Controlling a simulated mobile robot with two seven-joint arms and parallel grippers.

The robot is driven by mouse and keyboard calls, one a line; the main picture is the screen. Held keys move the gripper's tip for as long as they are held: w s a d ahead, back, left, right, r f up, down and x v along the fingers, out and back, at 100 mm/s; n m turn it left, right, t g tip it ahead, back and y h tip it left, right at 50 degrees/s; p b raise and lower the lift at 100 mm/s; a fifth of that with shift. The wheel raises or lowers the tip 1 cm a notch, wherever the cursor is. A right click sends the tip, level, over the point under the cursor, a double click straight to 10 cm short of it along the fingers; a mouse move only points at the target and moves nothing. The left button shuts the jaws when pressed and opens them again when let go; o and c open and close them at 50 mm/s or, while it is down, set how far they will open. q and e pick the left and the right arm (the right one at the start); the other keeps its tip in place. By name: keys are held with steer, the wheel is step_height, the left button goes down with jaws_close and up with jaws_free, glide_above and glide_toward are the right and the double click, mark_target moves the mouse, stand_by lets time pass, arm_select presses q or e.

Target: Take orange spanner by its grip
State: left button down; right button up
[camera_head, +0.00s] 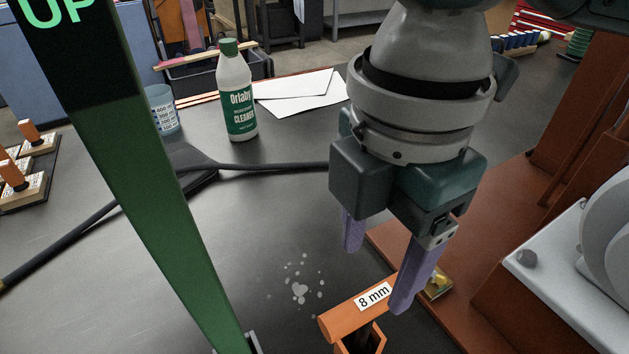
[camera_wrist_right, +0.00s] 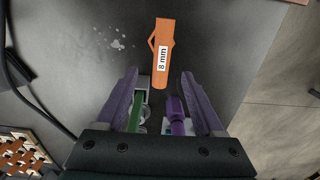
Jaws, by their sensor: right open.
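The orange spanner (camera_head: 345,313) is an orange bar with a white "8 mm" label, with an angular orange part below it cut by the bottom edge in the head view. In the right wrist view the orange spanner (camera_wrist_right: 165,32) points away, its near end lying in the picture between my fingertips. My right gripper (camera_head: 376,280) is open with purple fingers and hangs over the spanner's right part. One finger covers part of it in the head view. Contact cannot be told. The right gripper (camera_wrist_right: 158,76) is also open and empty-looking in the wrist view. My left gripper does not show.
A green post (camera_head: 165,200) marked "UP" crosses the left side. A cleaner bottle (camera_head: 236,92), a cup (camera_head: 162,108) and white papers (camera_head: 300,92) stand or lie behind. A red-brown machine base (camera_head: 480,255) is at right. Dark table around the pale spots (camera_head: 300,292) is free.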

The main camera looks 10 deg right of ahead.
mark_target(374, 296)
steer(key=f, duration=0.3)
steer(key=shift+s+d+f+b, duration=0.15)
steer(key=shift+d+f+b, duration=0.1)
steer(key=shift+f+b, duration=0.1)
steer(key=f, duration=0.2)
steer(key=f+b, duration=0.1)
steer(key=f, duration=0.1)
steer(key=shift+d+f, duration=0.2)
steer(key=shift+f, duration=0.1)
steer(key=shift+a+f, duration=0.1)
steer(key=shift+f, duration=0.25)
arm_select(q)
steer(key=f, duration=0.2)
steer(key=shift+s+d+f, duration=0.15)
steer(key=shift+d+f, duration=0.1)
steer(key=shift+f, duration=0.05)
arm_select(e)
steer(key=shift+c, duration=1.4)
jaws_close()
